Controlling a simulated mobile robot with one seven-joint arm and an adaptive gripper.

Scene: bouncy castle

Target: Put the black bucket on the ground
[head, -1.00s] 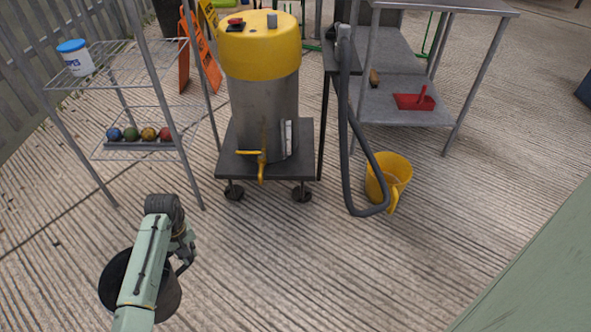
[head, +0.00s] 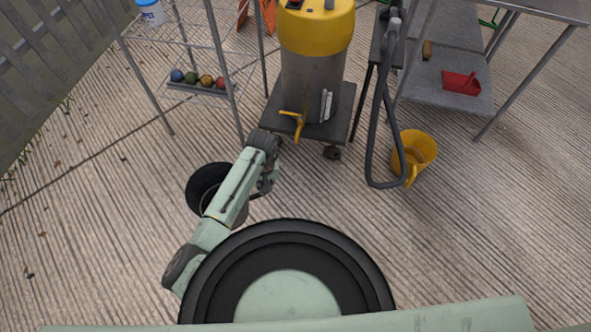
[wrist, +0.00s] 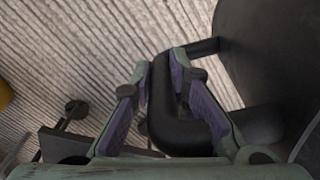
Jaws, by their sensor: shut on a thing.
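The black bucket (head: 204,186) is in the head view, left of centre, partly hidden behind my arm, with its open top showing. I cannot tell whether its base touches the ground. My gripper (head: 258,190) is at the bucket's right side. In the wrist view my gripper (wrist: 161,63) has its fingers on both sides of the bucket's black handle (wrist: 172,133), shut on it. The dark bucket wall (wrist: 272,50) fills the right of that view. The ground (head: 110,215) is ridged pale concrete.
A steel machine with a yellow top (head: 315,75) stands on a wheeled cart beyond my gripper. A wire rack (head: 165,50) with coloured balls is behind the bucket. A yellow bucket (head: 418,150) and a metal table (head: 450,90) are right. Ground left of the bucket is clear.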

